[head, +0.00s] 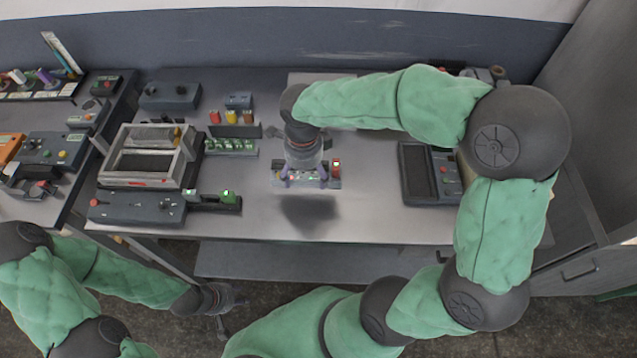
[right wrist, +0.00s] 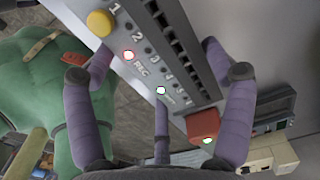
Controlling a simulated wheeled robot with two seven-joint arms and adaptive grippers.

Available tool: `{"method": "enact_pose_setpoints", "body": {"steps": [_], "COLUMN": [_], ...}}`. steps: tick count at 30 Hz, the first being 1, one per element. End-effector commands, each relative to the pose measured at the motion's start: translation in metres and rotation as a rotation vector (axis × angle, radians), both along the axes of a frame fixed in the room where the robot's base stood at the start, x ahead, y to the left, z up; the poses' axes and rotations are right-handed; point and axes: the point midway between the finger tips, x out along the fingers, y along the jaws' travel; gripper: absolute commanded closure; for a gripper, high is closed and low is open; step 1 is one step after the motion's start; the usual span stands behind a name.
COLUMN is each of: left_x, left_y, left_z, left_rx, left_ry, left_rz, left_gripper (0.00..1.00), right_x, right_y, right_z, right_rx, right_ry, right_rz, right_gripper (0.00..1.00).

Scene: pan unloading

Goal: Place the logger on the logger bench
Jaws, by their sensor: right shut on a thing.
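The logger (head: 333,182) is a grey box with lit indicators, held by my right gripper (head: 305,178) over the middle of the grey bench (head: 370,222). A dark shadow lies on the bench in front of it, so it appears raised. In the right wrist view my right gripper's purple fingers (right wrist: 160,110) are around the logger (right wrist: 150,60), which shows a yellow button, a red block, numbers and "REC". My left gripper (head: 232,312) is low at the front left, off the bench; its finger opening is unclear. No label shows which surface is the logger bench.
On the bench, a framed fixture (head: 150,160) and a long dark unit (head: 135,207) stand left, with a green-lit module strip (head: 230,147) beside them. A dark panel device (head: 418,170) stands right. The front middle is clear. A second bench (head: 15,120) with devices is far left.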

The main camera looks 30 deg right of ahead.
Motion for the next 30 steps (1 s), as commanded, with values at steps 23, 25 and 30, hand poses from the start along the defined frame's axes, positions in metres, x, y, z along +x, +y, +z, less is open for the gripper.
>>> {"method": "enact_pose_setpoints", "body": {"steps": [23,25,30], "left_x": [0.000,0.000,0.000], "left_y": [0.000,0.000,0.000], "left_z": [-0.024,-0.024,-0.023], "left_rx": [0.000,0.000,0.000], "left_ry": [0.001,0.001,0.001], "left_rz": [0.000,0.000,0.000], "left_gripper": [0.60,0.60,0.60], "right_x": [0.009,0.010,0.010], "right_y": [-0.041,-0.041,-0.041], "right_z": [-0.082,-0.085,-0.083], "right_rx": [0.000,0.000,0.000], "right_ry": [0.005,0.002,0.001], "right_rz": [0.003,0.003,0.003], "right_gripper": [0.52,0.52,0.52]}}
